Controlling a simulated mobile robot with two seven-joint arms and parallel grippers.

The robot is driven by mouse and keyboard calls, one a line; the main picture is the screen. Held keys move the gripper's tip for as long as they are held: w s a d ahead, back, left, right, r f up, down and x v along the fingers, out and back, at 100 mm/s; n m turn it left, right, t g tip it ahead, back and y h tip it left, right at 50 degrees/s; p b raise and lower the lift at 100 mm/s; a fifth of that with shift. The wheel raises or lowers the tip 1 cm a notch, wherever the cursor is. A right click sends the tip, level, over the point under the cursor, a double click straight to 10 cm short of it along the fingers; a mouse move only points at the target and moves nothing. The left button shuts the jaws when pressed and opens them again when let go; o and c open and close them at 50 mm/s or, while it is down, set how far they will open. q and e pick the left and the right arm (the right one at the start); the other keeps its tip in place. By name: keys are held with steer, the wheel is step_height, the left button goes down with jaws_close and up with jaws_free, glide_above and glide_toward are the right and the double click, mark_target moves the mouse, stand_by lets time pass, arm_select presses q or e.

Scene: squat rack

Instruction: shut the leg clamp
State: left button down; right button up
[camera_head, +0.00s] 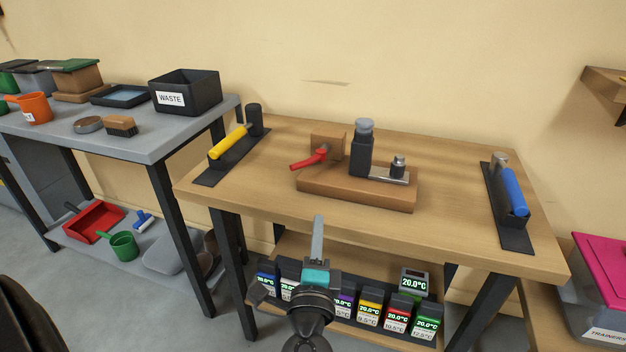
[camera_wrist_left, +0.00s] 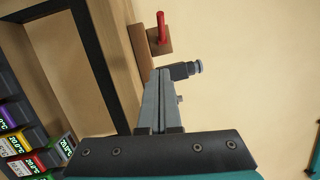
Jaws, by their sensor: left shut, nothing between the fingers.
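The leg clamp is most likely the fixture on a wooden base (camera_head: 345,190) in the middle of the wooden table. It has a red lever handle (camera_head: 310,158) at its left, pointing left, beside an upright wooden block (camera_head: 328,146). A dark upright post (camera_head: 361,155) and a small dark knob on a metal plate (camera_head: 389,175) stand to the right. The red handle also shows in the left wrist view (camera_wrist_left: 161,28). My left gripper (camera_head: 318,222) is shut and empty, in front of the table's front edge and apart from the fixture. My right gripper is out of view.
Yellow (camera_head: 230,141) and blue (camera_head: 514,191) handled tools lie on dark plates (camera_head: 207,178) at the table's two ends. Several labelled packs (camera_head: 370,307) sit on the shelf below. A grey bench (camera_head: 165,140) with a WASTE bin (camera_head: 185,92) stands left. The wooden table's front is clear.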

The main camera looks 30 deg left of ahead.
arm_select(q)
steer(key=p, duration=0.1)
glide_toward(307, 162)
steer(key=w, duration=0.1)
steer(key=w+d, duration=0.1)
steer(key=w, duration=0.1)
steer(key=shift+w+d+f, duration=0.3)
steer(key=shift+w+f, duration=0.1)
steer(key=a, duration=0.2)
steer(key=w+a+p, duration=0.1)
steer(key=shift+r, duration=0.3)
steer(key=shift+w+a, duration=0.2)
steer(key=shift+a, duration=0.3)
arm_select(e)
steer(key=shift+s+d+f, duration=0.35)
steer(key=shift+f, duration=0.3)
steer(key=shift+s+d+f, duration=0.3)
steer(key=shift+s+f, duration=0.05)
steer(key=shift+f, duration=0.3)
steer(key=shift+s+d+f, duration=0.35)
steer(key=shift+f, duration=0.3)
